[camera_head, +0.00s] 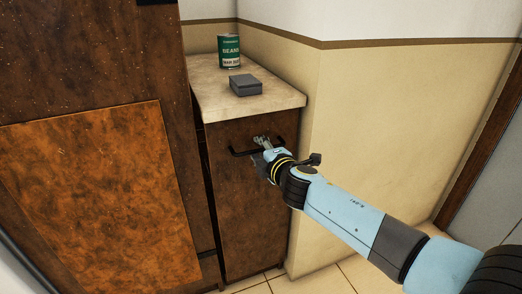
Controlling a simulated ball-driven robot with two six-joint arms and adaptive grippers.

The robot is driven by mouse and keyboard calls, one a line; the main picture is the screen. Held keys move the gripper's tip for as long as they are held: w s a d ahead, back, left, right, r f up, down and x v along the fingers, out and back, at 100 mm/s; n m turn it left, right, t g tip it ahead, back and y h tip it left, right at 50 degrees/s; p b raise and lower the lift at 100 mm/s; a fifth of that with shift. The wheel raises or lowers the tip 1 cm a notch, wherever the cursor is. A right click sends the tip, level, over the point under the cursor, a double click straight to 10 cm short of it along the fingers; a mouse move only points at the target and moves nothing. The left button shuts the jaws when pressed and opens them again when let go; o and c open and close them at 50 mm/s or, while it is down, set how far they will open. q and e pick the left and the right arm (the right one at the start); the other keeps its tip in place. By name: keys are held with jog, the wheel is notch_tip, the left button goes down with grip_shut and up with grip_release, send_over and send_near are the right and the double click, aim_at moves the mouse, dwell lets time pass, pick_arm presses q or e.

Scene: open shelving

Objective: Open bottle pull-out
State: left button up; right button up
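The bottle pull-out is a narrow brown cabinet front (243,225) under a pale countertop, in the middle of the head view. A black bar handle (240,153) runs across its upper part. My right gripper (261,142) is at the handle, right of its middle. Its fingers overlap the bar in the picture and the wrist covers part of it. I cannot tell whether the fingers are closed around the bar. The pull-out front appears in line with the counter, with a dark gap along its left side. My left gripper is not in view.
A green can (229,52) and a grey box (245,85) stand on the countertop (215,88). A tall brown cabinet (95,190) stands close on the left. A beige wall (385,120) bounds the right side. Tiled floor (325,281) shows below.

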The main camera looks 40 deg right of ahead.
grip_shut()
jog(key=shift+f, duration=0.1)
dwell(0.3)
